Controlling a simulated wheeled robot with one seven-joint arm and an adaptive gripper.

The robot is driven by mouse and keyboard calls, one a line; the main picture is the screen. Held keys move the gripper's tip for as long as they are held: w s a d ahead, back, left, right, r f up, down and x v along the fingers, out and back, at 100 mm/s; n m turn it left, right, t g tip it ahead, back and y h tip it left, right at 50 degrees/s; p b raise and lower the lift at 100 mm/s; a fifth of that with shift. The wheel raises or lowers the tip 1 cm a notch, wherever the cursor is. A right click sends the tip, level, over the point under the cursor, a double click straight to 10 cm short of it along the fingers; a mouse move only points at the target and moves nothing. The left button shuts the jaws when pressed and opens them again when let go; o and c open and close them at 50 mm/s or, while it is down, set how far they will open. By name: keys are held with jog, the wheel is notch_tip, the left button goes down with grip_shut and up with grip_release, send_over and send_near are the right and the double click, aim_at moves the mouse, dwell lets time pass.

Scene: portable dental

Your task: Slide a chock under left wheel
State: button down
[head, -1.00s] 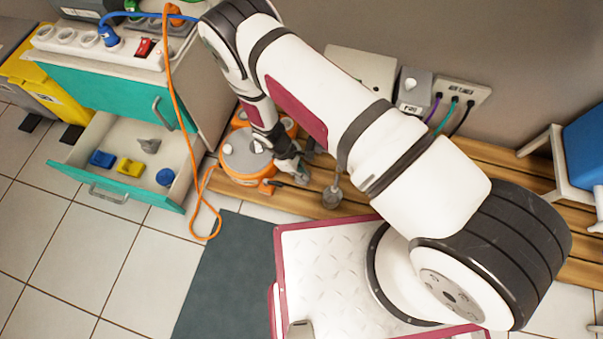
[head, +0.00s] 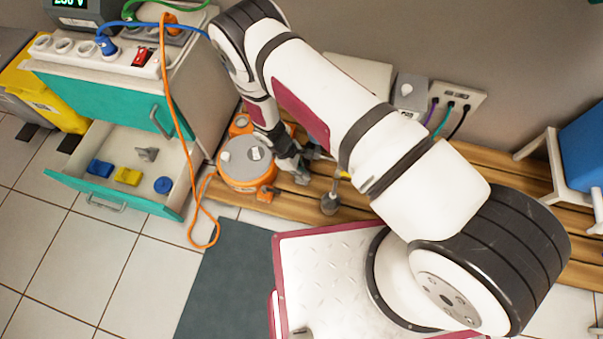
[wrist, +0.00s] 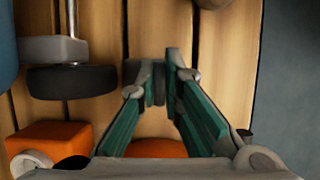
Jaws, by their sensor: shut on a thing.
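My gripper (head: 301,174) reaches down to the wooden slats beside the orange unit. In the wrist view its teal fingers (wrist: 171,72) are nearly together, shut on a small dark grey piece (wrist: 158,84). The piece is mostly hidden by the fingers, and I cannot tell its full shape. A dark wheel (wrist: 70,81) under a grey bracket and metal rod stands apart, left of the fingertips. A grey wheel-like foot (head: 330,204) shows right of my gripper in the head view. I cannot make out which wheel is the left one.
The round orange unit (head: 246,163) stands close left of my gripper. An orange cable (head: 179,140) hangs to the floor. The open drawer (head: 72,178) holds blue, yellow and grey pieces. The wooden slats (head: 490,215) run along the wall; a dark mat (head: 225,280) lies in front.

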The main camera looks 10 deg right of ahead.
jog(key=shift+w+d, duration=0.1)
jog(key=shift+w, duration=0.15)
jog(key=c, duration=1.7)
grip_release()
jog(key=shift+o, duration=0.2)
jog(key=v, duration=1.2)
jog(key=shift+s, duration=0.1)
